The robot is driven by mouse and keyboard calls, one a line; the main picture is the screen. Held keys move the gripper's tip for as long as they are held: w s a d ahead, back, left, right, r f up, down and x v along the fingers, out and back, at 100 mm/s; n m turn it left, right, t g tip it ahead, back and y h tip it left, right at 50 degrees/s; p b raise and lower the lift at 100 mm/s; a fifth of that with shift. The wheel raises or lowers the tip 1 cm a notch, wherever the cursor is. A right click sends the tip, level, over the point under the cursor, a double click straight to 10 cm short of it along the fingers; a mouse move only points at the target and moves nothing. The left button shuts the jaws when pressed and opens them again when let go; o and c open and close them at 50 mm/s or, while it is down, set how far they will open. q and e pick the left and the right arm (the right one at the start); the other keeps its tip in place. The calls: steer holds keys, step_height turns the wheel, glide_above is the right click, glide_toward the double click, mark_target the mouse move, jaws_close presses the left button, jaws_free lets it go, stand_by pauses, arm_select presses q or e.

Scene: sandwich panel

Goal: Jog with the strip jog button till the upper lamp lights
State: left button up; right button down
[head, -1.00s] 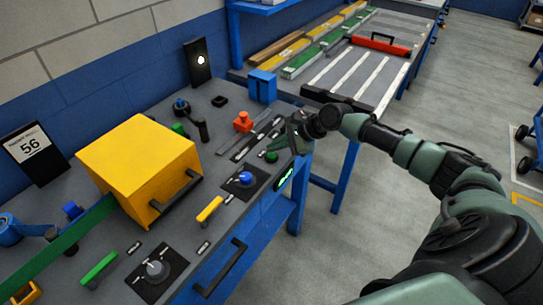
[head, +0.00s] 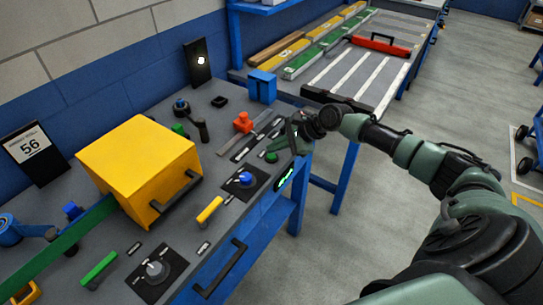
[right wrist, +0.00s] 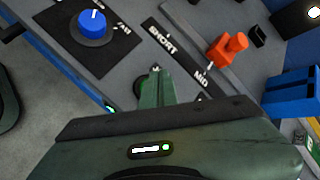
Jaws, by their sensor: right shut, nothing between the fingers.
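A green round button (head: 271,157) sits near the front edge of the grey bench, by the tips of my right gripper (head: 284,143). I cannot tell whether they touch. In the right wrist view the right gripper (right wrist: 157,74) is shut and empty, over the bench beside the "SHORT" and "MID" labels. A black lamp panel (head: 194,78) stands at the back of the bench with one round white lamp (head: 201,61) lit. I cannot make out a second lamp. A green strip (head: 58,248) runs to a yellow box (head: 138,160). My left gripper is out of view.
A blue knob (head: 245,178) on a black plate and a red-orange slider (head: 242,122) are close to the right gripper. A yellow handle (head: 209,210), a grey knob (head: 156,269) and a sign reading 56 (head: 34,155) are further left. Open floor lies right of the bench.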

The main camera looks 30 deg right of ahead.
stand_by(0.7)
steer(key=shift+f+p, duration=0.3)
steer(key=shift+f, duration=0.15)
steer(key=shift+s+f, duration=0.1)
steer(key=shift+f, duration=0.45)
stand_by(2.8)
stand_by(2.3)
steer(key=shift+r+p, duration=0.95)
steer(key=shift+p, duration=0.25)
